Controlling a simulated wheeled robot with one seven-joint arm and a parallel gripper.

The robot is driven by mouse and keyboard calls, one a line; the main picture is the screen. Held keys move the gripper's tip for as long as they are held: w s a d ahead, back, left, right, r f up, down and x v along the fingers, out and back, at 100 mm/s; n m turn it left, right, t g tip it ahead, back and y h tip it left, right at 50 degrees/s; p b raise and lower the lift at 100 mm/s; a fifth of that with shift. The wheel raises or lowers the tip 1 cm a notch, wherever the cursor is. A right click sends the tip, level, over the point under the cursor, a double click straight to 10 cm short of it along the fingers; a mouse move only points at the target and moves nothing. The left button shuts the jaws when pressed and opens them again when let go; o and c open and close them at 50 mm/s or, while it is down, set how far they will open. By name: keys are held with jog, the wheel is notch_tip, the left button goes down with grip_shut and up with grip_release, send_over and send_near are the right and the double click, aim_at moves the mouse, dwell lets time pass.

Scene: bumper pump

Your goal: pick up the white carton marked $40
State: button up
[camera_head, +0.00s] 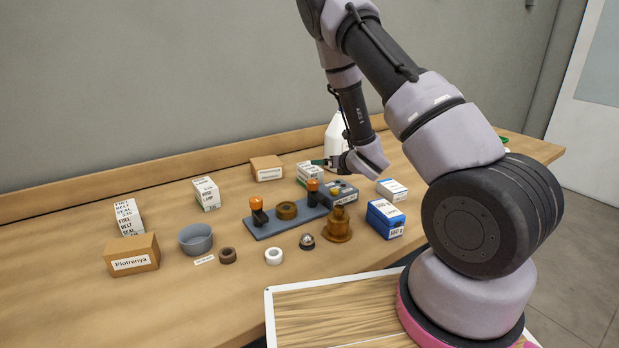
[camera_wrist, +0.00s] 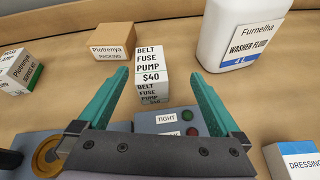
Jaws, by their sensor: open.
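The white carton marked $40 (camera_wrist: 152,76) stands upright in the wrist view, its label reading "BELT FUSE PUMP $40". In the head view the carton (camera_head: 309,172) is partly hidden behind an orange-topped lever and beside my gripper. My gripper (camera_wrist: 156,92) is open, with its two green fingers to the left and right of the carton in the picture. Whether the fingers reach down around it or stay short of it I cannot tell. In the head view my gripper (camera_head: 322,162) is close to the carton, and its fingers are mostly hidden by the wrist.
A white washer fluid jug (camera_wrist: 242,38) stands right of the carton. A brown Piotrenya box (camera_wrist: 110,42) stands to its left. A grey control panel (camera_wrist: 178,126) lies just in front.

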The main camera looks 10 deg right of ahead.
aim_at(310, 167)
jog(key=shift+s+a+f+n+y, duration=0.15)
jog(key=shift+s+a+f+n, duration=0.1)
jog(key=shift+f+n, duration=0.3)
jog(key=shift+s+a+f+n+y, duration=0.15)
jog(key=shift+a+f+n, duration=0.1)
jog(key=shift+f+n, duration=0.3)
jog(key=x, duration=0.4)
jog(key=shift+w+a+f, duration=0.15)
jog(key=shift+w, duration=0.1)
jog(key=shift+r+x, duration=0.15)
jog(key=shift+x, duration=1.4)
jog(key=shift+r+x, duration=0.15)
jog(key=shift+x, duration=1.35)
jog(key=shift+w+a, duration=0.1)
grip_shut()
